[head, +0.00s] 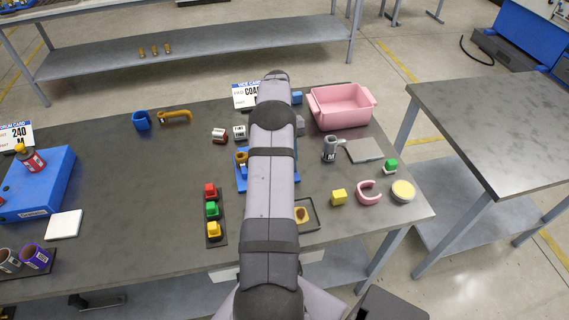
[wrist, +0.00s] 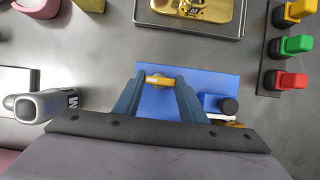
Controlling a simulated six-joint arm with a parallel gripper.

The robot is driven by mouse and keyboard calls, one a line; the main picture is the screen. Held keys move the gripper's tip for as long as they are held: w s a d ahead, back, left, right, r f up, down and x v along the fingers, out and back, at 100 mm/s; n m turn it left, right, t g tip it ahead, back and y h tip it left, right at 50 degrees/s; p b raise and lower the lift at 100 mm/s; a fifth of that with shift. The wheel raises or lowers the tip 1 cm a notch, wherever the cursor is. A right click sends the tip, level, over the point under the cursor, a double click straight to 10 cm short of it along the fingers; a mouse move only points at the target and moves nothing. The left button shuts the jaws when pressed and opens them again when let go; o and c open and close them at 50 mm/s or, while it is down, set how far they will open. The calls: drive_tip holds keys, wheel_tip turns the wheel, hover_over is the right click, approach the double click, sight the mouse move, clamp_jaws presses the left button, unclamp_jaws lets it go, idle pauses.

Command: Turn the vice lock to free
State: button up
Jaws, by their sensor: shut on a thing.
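The blue vice fixture (wrist: 215,77) lies flat on the dark table in the wrist view. A small yellow lock handle (wrist: 159,82) sits over it, lying crosswise between my fingertips. My gripper (wrist: 160,86) is shut on this handle, with one finger at each end. A blue block with a dark round knob (wrist: 226,105) stands on the fixture to the right of my fingers. The handle's lock marking cannot be read.
A strip of red, green and yellow buttons (wrist: 290,45) lies right of the fixture. A dark tray with a gold part (wrist: 205,8) lies beyond it. A grey cylindrical part (wrist: 42,104) is at left. In the head view, a pink bin (head: 340,107) stands at back right.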

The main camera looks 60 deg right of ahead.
drive_tip(key=o, duration=1.1)
drive_tip(key=shift+c, duration=0.2)
drive_tip(key=shift+b+v, duration=0.85)
drive_tip(key=shift+v, duration=1.45)
drive_tip(key=shift+p+v, duration=0.35)
drive_tip(key=shift+v, duration=1)
